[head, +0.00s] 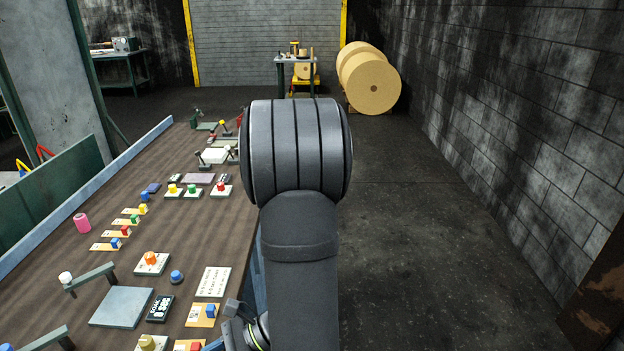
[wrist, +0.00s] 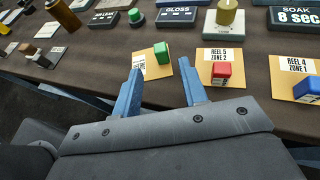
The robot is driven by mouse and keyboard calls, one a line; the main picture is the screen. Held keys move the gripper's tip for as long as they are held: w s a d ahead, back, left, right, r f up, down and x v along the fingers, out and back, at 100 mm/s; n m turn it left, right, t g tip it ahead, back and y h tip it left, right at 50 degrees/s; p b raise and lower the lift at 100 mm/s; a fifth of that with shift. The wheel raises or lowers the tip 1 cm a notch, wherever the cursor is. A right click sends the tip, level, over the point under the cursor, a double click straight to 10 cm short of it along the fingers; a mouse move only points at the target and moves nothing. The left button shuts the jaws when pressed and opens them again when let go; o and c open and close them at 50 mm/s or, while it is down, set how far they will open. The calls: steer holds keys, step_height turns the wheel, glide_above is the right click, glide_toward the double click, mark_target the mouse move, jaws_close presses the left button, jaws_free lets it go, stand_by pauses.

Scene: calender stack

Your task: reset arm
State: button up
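My gripper (wrist: 160,88) shows in the wrist view with its two blue fingers spread apart and nothing between them. Its tips point toward the front edge of the brown table (wrist: 120,65). A yellow card with a green block (wrist: 161,52) lies just beyond the gap between the fingers. A yellow card with a red block (wrist: 221,72) lies just right of the right finger. In the head view my arm stands upright in the middle, and the fingers cannot be made out there.
The brown table (head: 185,250) carries several coloured buttons, cards and blocks. Large tan rolls (head: 373,85) stand at the back. The floor (head: 430,230) right of my arm is clear.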

steer(key=shift+x, duration=4.35)
steer(key=shift+w+f, duration=0.1)
steer(key=shift+f, duration=0.05)
steer(key=shift+d, duration=0.1)
